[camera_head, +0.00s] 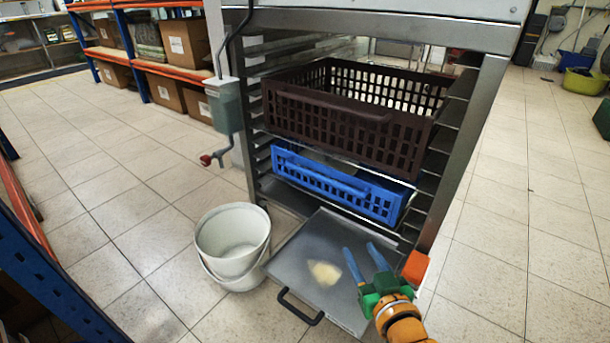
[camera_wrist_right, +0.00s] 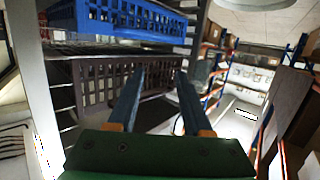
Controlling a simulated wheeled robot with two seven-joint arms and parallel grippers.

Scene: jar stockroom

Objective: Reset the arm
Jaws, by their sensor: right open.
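My right gripper (camera_head: 358,248) has blue fingers on a green body. It is open, with a clear gap between the fingers, and it is over the right part of the pulled-out grey tray (camera_head: 300,258) at the rack's bottom. Nothing shows between its fingers. In the right wrist view the two fingers (camera_wrist_right: 160,78) stand apart, with the dark brown crate (camera_wrist_right: 105,82) and the blue crate (camera_wrist_right: 135,18) beyond them. My left gripper is not in view.
The metal rack (camera_head: 462,150) holds the brown crate (camera_head: 345,125) above the blue crate (camera_head: 335,187). A pale patch (camera_head: 324,272) lies on the tray, which has a black handle (camera_head: 300,309). A white bucket (camera_head: 232,243) stands left of it. Tiled floor is open to the right.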

